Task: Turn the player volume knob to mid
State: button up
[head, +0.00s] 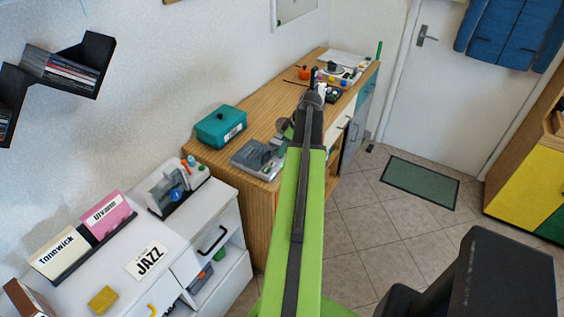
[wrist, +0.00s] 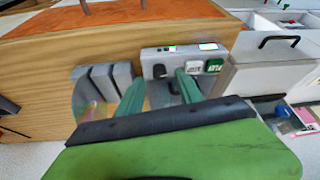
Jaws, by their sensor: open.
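The grey player (head: 258,157) sits on the near end of the wooden cabinet top in the head view. In the wrist view the player (wrist: 205,51) shows a small lit display and light and green buttons, one reading PLAY. A small dark knob-like part (wrist: 160,71) lies on its face; its setting is too small to read. My gripper (wrist: 160,80) is open, its two teal fingers pointing at the player. The dark part appears between the fingertips; I cannot tell whether they touch it. In the head view my green arm hides most of the gripper.
A teal box (head: 220,127) stands behind the player on the wooden cabinet (head: 203,157). Other items lie at the cabinet's far end.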

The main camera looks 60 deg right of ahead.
jog(key=shift+b+x, duration=0.5)
jog(key=shift+x, duration=0.7)
grip_shut()
